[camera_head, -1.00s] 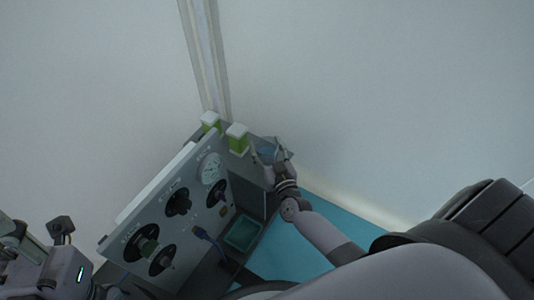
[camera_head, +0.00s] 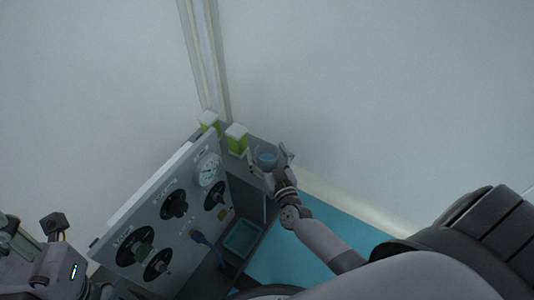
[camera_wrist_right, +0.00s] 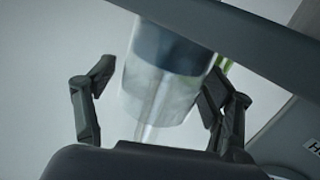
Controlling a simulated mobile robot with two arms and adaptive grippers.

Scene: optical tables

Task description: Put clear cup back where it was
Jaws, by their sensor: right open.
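The clear cup (camera_head: 267,157), with bluish contents, stands on the dark shelf beside the instrument panel. My right gripper (camera_head: 270,166) is open, with its fingers to either side of the cup. In the right wrist view the cup (camera_wrist_right: 165,80) is between the spread fingers of the right gripper (camera_wrist_right: 155,90), with a visible gap on the left; contact on the right side is unclear. My left gripper (camera_head: 62,245) is partly in view at the lower left; its fingertips do not show clearly.
Two green containers with white tops, one (camera_head: 237,138) nearer the cup and one (camera_head: 209,121) farther left, stand behind the panel. The grey panel (camera_head: 165,205) with dials and knobs is at left. A teal tray (camera_head: 242,237) lies below. White walls close off the back.

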